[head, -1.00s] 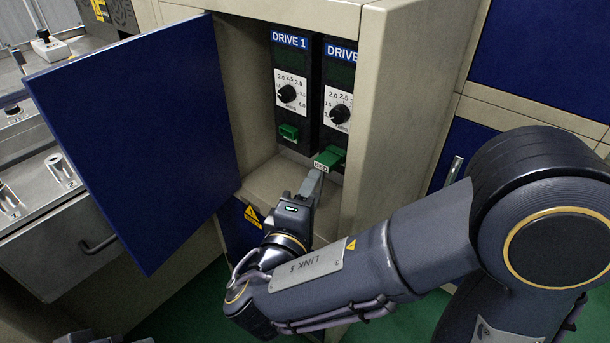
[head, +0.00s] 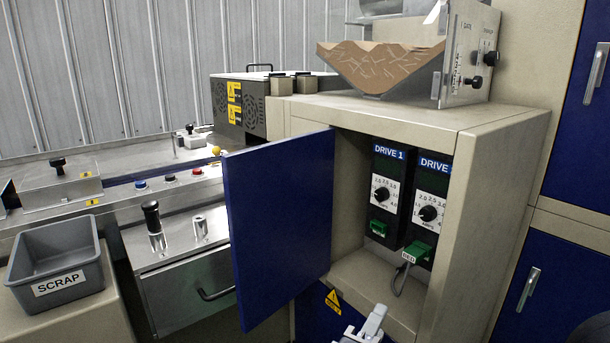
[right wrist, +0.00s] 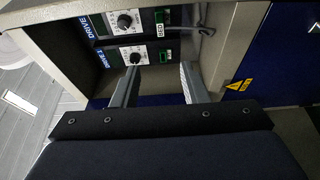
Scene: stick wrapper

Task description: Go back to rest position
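My right gripper (head: 372,322) shows at the bottom edge of the head view, in front of the open cabinet (head: 385,290). In the right wrist view its two fingers (right wrist: 160,74) stand apart with nothing between them, pointing toward the cabinet. My left gripper is not in view. Inside the cabinet are the DRIVE 1 unit (head: 386,195) and a second drive (head: 430,208), its label partly hidden by the cabinet wall. A green connector (head: 417,252) with a tagged grey cable (head: 400,280) sits at the second drive's lower end, apart from my gripper.
The blue cabinet door (head: 278,225) stands open to the left of the opening. A grey SCRAP bin (head: 58,268), a metal drawer unit (head: 185,285) and a control panel (head: 175,190) are farther left. A hopper (head: 385,68) stands on top of the cabinet.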

